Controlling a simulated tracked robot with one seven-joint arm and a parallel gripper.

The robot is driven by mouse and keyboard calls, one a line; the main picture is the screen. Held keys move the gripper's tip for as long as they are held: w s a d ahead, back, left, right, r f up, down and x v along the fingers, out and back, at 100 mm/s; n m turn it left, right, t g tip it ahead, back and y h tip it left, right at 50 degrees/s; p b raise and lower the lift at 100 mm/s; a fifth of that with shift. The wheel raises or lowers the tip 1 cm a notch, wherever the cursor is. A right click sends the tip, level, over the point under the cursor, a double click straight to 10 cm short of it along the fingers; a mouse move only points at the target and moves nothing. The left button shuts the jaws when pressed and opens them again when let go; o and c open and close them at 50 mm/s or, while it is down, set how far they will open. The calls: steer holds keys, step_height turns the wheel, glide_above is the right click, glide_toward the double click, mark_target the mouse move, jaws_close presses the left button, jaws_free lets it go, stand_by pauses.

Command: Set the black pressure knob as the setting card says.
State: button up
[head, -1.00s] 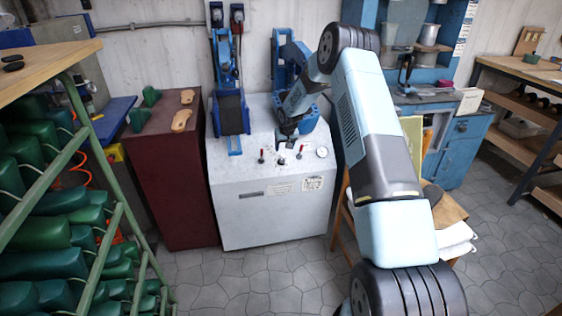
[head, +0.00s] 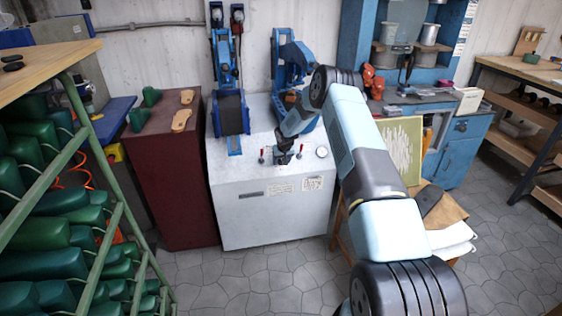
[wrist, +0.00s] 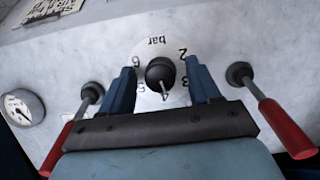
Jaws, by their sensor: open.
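The black pressure knob (wrist: 160,72) sits on a round white dial on the machine top, its pale pointer towards the bottom of the wrist view, between the 3 and the 5. The dial reads upside down, with 2, 3, 5, 6 and "bar" visible; the part below the pointer is hidden. My gripper (wrist: 162,90) is open, with one blue finger on each side of the knob; I cannot tell whether they touch it. In the head view my gripper (head: 283,158) hides the knob. Printed cards (head: 312,184) are on the machine front, too small to read.
Red-handled levers (wrist: 285,125) stand on both sides of the knob, close to my gripper. A round gauge (wrist: 22,108) lies beyond the left lever. The white machine (head: 240,215) carries blue press parts (head: 231,112) behind. A shoe-last rack (head: 60,235) stands left.

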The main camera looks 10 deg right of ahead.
steer(key=c, duration=1)
steer(key=shift+a, duration=0.15)
